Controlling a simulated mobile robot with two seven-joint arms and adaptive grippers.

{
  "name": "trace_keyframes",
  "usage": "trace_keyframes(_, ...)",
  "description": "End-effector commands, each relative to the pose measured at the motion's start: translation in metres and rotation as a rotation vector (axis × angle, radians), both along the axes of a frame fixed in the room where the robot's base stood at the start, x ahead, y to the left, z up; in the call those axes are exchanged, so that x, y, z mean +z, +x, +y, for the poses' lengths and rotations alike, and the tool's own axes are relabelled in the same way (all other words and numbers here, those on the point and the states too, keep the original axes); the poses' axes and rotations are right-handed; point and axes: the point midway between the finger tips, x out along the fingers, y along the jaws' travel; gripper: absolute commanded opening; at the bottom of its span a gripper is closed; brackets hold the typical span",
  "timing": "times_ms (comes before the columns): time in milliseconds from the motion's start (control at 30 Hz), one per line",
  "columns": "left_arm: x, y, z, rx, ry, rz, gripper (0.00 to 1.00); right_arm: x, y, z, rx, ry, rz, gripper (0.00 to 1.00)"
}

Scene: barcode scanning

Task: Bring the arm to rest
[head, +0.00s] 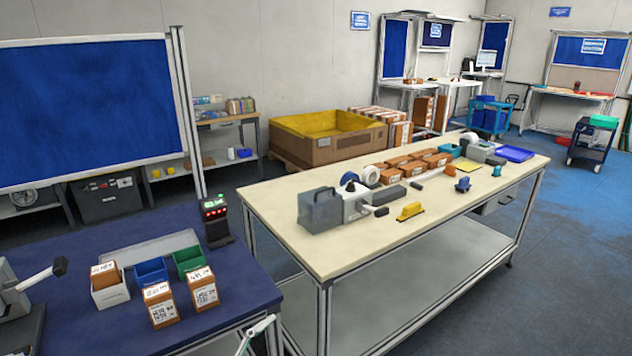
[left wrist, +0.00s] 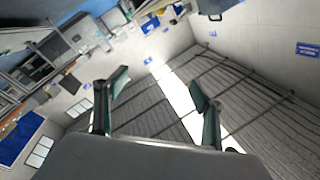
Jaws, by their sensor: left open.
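My left gripper (left wrist: 160,92) is open and empty in the left wrist view, its two fingers spread apart. Behind it are the ceiling and upper walls, with no object near the fingers. In the head view a blue-topped table (head: 110,335) holds two brown labelled boxes (head: 160,305) and (head: 202,289) standing upright, and a third brown box (head: 105,275) in a white bin (head: 111,294). A black scanner (head: 217,222) with lit red and green marks stands at the table's far right corner. My right gripper is not in view.
A blue bin (head: 151,272) and a green bin (head: 189,260) stand behind the boxes. A grey lever device (head: 20,308) is at the left edge. A cream workbench (head: 330,250) with tools and boxes stands to the right. A pale thin part (head: 257,335) shows at the bottom, unclear.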

Motion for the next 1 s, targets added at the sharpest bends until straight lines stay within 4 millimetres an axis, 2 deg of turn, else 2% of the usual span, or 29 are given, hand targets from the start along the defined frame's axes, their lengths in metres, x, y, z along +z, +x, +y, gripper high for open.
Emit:
trace_keyframes(33, -0.023, -0.008, 0.015, 0.075, -0.035, 0.092, 0.69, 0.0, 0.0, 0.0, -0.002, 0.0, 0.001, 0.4)
trace_keyframes(167, -0.084, -0.032, 0.058, 0.262, -0.094, 0.325, 0.69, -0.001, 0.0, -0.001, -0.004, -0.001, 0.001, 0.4)
trace_keyframes(200, -0.106, -0.045, 0.071, 0.317, -0.106, 0.402, 0.69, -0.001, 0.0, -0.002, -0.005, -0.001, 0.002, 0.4)
trace_keyframes(300, -0.154, -0.082, 0.102, 0.436, -0.13, 0.579, 0.69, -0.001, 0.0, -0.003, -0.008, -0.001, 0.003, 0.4)
trace_keyframes(400, -0.191, -0.12, 0.125, 0.526, -0.141, 0.725, 0.69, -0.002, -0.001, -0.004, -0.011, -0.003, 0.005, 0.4)
trace_keyframes(500, -0.217, -0.152, 0.14, 0.586, -0.147, 0.831, 0.69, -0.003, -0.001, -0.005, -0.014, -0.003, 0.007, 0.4)
trace_keyframes(600, -0.231, -0.174, 0.15, 0.621, -0.148, 0.896, 0.69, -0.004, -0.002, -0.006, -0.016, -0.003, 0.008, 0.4)
trace_keyframes(700, -0.237, -0.183, 0.153, 0.636, -0.15, 0.926, 0.69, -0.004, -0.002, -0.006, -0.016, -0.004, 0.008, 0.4)
trace_keyframes(1000, -0.238, -0.185, 0.154, 0.638, -0.149, 0.93, 0.69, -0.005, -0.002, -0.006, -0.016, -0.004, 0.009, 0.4)
